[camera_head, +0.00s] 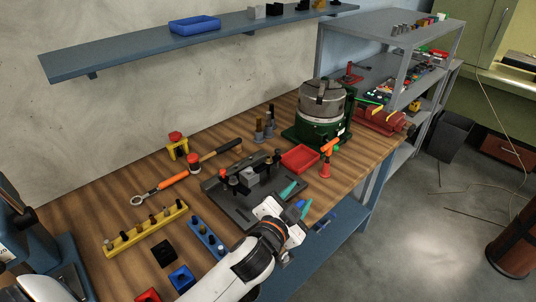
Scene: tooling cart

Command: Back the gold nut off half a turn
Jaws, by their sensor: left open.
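My left gripper (297,199) reaches in from the bottom over the front edge of the wooden bench. I cannot make out the gold nut for certain at this size; the gripper body hides part of the plate's front. My right gripper is not in view.
A red tray (299,158) and an orange-and-red tool (327,158) stand close behind the gripper. A green-based chuck (321,110) stands farther back. A long wrench (162,187), a yellow rack (146,231) and a blue rack (207,236) lie left. Floor at right is mostly clear.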

